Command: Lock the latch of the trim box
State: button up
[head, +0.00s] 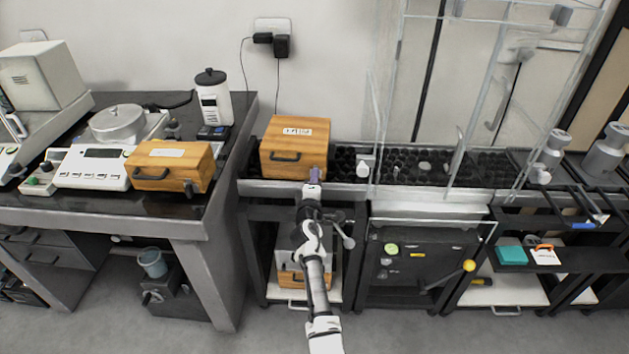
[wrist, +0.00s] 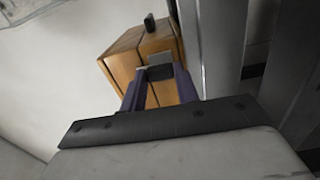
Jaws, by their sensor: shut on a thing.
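The wooden box with a white label on its lid, which I take to be the trim box (head: 281,148), stands on the middle table. Its lid looks closed and a dark handle is on its front. My gripper (head: 315,176) is at the lower right front corner of this box. In the wrist view the purple fingers of my gripper (wrist: 158,76) are close to the wooden box (wrist: 122,66). They are shut on a small grey piece, apparently the latch (wrist: 161,72). The fingers partly cover it, so I cannot tell its position.
A second wooden box (head: 168,165) sits on the left table beside a white scale (head: 93,168). A transparent enclosure (head: 420,90) stands to the right of my gripper. The dark bumpy tabletop (head: 343,165) has small items near the box.

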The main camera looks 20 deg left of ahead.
jog(key=shift+n, duration=0.3)
jog(key=o, duration=1)
jog(key=shift+f, duration=0.1)
